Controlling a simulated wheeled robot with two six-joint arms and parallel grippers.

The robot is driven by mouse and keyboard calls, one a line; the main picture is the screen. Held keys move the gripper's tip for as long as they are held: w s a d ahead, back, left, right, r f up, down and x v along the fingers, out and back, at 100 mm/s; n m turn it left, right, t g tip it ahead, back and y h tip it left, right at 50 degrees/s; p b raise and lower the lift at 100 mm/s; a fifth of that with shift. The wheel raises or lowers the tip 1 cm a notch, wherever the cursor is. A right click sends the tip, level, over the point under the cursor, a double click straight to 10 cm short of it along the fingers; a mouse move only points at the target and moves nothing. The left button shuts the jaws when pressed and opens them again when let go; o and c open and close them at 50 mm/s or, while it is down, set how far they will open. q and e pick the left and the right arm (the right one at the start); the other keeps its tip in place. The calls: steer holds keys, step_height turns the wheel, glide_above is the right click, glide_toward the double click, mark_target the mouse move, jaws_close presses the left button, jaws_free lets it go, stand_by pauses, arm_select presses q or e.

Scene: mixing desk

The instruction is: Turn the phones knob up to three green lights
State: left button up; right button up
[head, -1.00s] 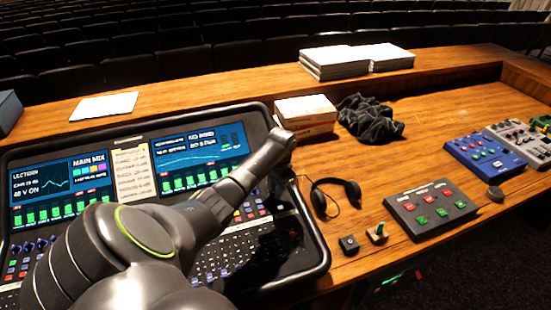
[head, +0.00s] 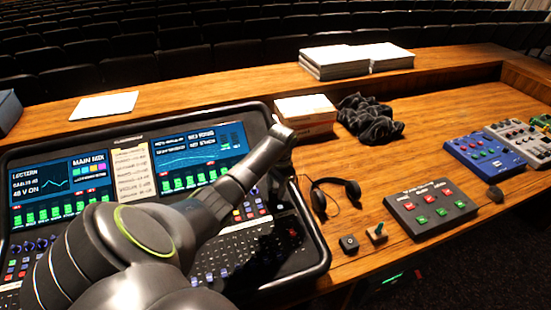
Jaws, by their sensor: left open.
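The mixing desk (head: 322,262) fills the left, with lit screens, rows of buttons and green lights. My left arm reaches over it from the lower left. My left gripper (head: 279,188) points down near the desk's right edge; it is dark and partly hidden behind my wrist, and it is open. I cannot make out a knob marked phones; part of the desk's right side is behind my arm. Small green lights (head: 392,279) glow on a dark unit below the table's front edge, too small to count. My right gripper is not in view.
Headphones (head: 352,189) lie right of the desk. A small black box (head: 349,243) and a small switch (head: 376,232) stand near the front edge, beside a grey button box (head: 432,206). A blue box (head: 484,152) is farther right. The table behind the button box is clear.

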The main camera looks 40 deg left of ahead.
arm_select(q)
steer(key=r, duration=0.2)
steer(key=r+b, duration=0.1)
steer(key=r, duration=0.4)
steer(key=shift+w+d+r+b, duration=0.25)
steer(key=shift+w+b, duration=0.05)
step_height(320, 180, up, 9)
steer(key=p, duration=0.7)
steer(key=shift+w+d+p, duration=0.2)
steer(key=shift+d+p, duration=0.15)
